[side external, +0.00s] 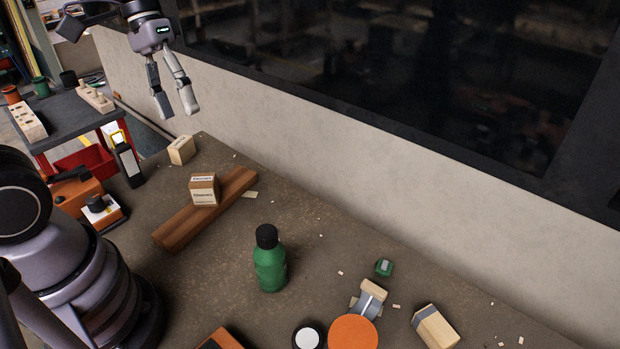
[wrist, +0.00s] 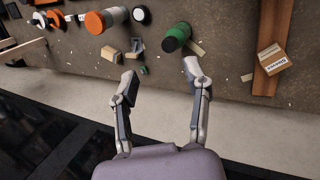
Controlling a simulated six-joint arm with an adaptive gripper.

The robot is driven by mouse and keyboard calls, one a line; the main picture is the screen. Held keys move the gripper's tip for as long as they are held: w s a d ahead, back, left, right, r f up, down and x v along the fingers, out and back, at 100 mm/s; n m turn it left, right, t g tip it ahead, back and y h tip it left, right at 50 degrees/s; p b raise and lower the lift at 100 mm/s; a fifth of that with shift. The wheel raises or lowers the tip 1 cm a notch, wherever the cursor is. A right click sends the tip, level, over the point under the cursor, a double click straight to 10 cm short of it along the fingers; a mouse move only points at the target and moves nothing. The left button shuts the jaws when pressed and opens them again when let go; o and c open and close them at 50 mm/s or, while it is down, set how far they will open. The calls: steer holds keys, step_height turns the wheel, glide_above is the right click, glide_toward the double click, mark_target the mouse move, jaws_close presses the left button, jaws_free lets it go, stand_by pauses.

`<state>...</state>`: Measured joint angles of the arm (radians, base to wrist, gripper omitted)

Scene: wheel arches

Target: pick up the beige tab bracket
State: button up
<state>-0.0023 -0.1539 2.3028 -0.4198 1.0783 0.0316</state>
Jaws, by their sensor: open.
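I cannot tell for certain which piece is the beige tab bracket.
The green bottle (side external: 269,262) stands mid-table. A small box (side external: 204,190) sits on a wooden plank (side external: 175,233). Another box (side external: 181,150) is at the far end. A wall (side external: 320,160) borders the table.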

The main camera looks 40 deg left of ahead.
steer(key=w+d+f+n+g+h, duration=0.1)
steer(key=w+d+f+n+h, duration=0.3)
steer(key=f, duration=0.3)
steer(key=w+d+f+n+g+h, duration=0.1)
steer(key=w+d+f+n+h, duration=0.3)
steer(key=f, duration=0.3)
steer(key=w+d+f+n+g+h, duration=0.2)
steer(key=w+d+f+h, duration=0.1)
steer(key=w+f, duration=0.4)
steer(key=n+t+h, duration=0.3)
steer(key=n+t, duration=0.2)
steer(key=n, duration=0.1)
glide_toward(377, 288)
steer(key=a, duration=0.3)
steer(key=shift+a+r, duration=0.25)
steer(key=shift+a, duration=0.15)
steer(key=shift+d+f, duration=0.1)
steer(key=shift+f, duration=0.3)
steer(key=d, duration=1.3)
steer(key=shift+d, duration=0.35)
jaws_close()
